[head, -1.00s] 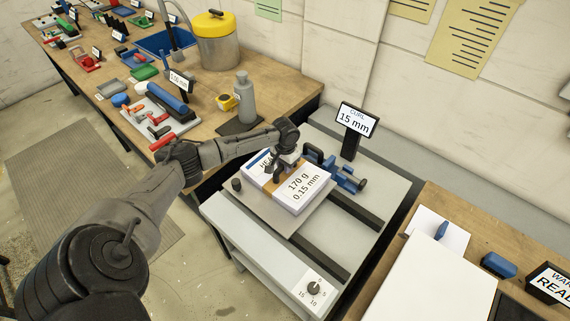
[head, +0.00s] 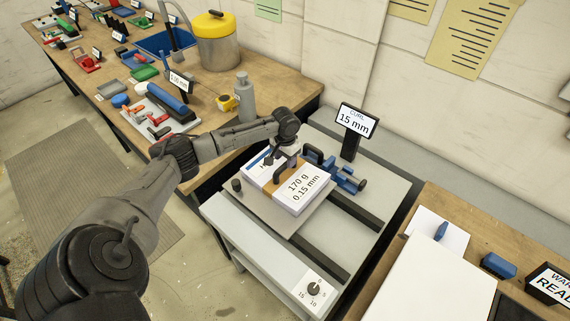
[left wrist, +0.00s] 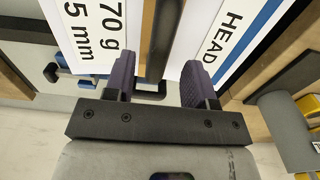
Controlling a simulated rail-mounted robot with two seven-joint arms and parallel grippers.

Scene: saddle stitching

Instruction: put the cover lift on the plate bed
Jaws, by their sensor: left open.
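The cover lift (head: 303,191) is a white stack with a "170 g 0.15 mm" label, a "HEAD" panel, a brown band and a dark handle (head: 286,167). It lies on the grey plate bed (head: 262,207) of the machine. My left gripper (head: 279,154) is just above the band. In the left wrist view, its two purple-grey fingers (left wrist: 158,82) are apart, with the band and the dark handle between them. Clear gaps show beside the handle. My right gripper is not in view.
A blue clamp-like fixture (head: 340,175) stands behind the stack. A "CURL 15 mm" display (head: 357,122) stands at the back of the machine. A grey bottle (head: 245,97) is on the wooden bench to the left. Dark rails cross the machine top in front.

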